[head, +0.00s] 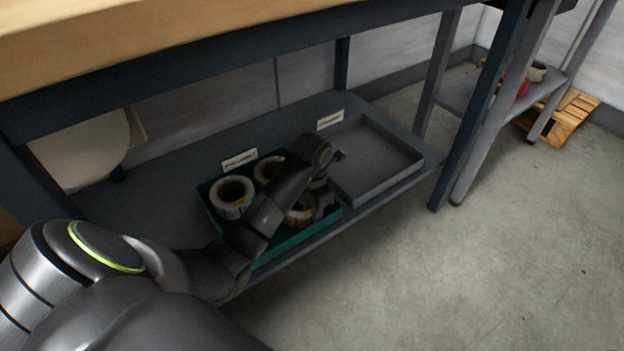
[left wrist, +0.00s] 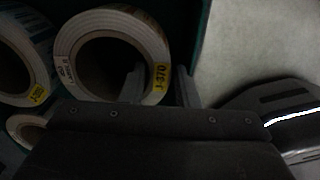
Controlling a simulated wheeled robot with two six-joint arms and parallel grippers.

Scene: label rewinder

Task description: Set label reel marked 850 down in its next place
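A teal tray (head: 285,246) on the low shelf holds white label reels: one at the left (head: 232,207), one behind it (head: 264,166) and one at the front (head: 297,219), partly hidden by my left arm. My left gripper (head: 322,193) points down into the tray at the front reel. Another reel's tag (left wrist: 38,94) is too small to read surely. My right gripper is out of view.
An empty grey tray (head: 378,158) stands right of the teal one. White cards (head: 238,160) (head: 330,119) stand behind both trays. The wooden tabletop (head: 130,40) overhangs the shelf, and a table leg (head: 485,110) stands at the right. The floor in front is clear.

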